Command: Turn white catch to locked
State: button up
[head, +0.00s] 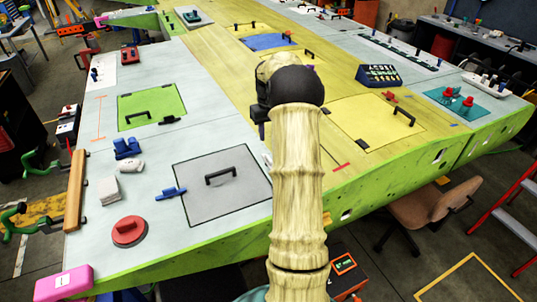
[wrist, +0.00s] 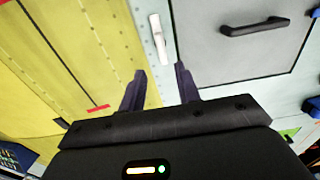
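The white catch (wrist: 160,38) is a slim white bar on the grey wing surface, beside the seam with the yellow panel. In the wrist view it stands nearly upright, with a slight tilt. My gripper (wrist: 161,72) is open and empty, its two dark fingers pointing toward the catch. The catch's near end lies close to the gap between the fingertips; I cannot tell the height between them. In the head view my arm hides most of the catch, and only a small white bit (head: 267,158) shows at the arm's left edge. The fingers are hidden there.
A grey hatch (head: 222,190) with a black handle (wrist: 254,27) lies beside the catch. A yellow hatch (head: 378,118) lies across the arm. A blue catch (head: 171,192), a red round knob (head: 129,231) and a white box-like part (head: 108,188) stand left.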

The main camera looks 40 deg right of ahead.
notch_tip(320, 180, down, 11)
jog(key=p, duration=0.3)
jog(key=shift+c, duration=0.2)
grip_shut()
